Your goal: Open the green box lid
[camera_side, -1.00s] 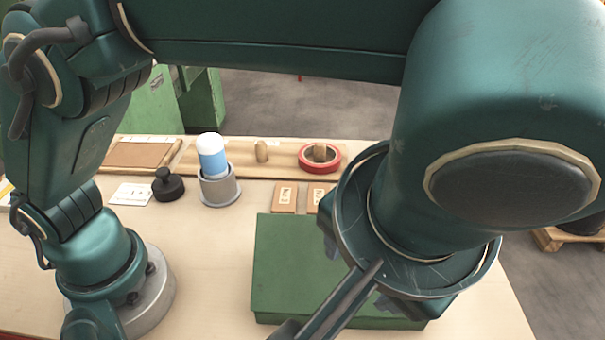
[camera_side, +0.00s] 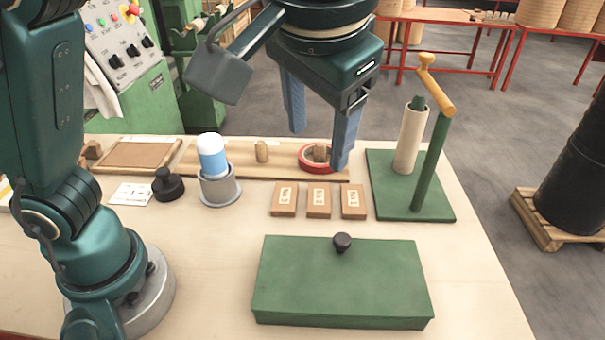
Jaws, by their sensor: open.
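The green box (camera_side: 340,318) sits at the front of the table with its flat green lid (camera_side: 340,285) shut. A black round knob (camera_side: 342,243) stands at the lid's far edge. My gripper (camera_side: 318,152) points down with its two blue fingers apart and nothing between them. It is above and behind the box, in front of the red ring in the picture. It does not touch the lid or the knob.
Three labelled wooden blocks (camera_side: 318,201) lie behind the box. A red ring (camera_side: 318,158) sits on a wooden board behind them. A green stand (camera_side: 412,205) with an upright roll is at the back right. A blue-and-white bottle (camera_side: 212,155) stands in a grey cup (camera_side: 219,188). The table beside the box is clear.

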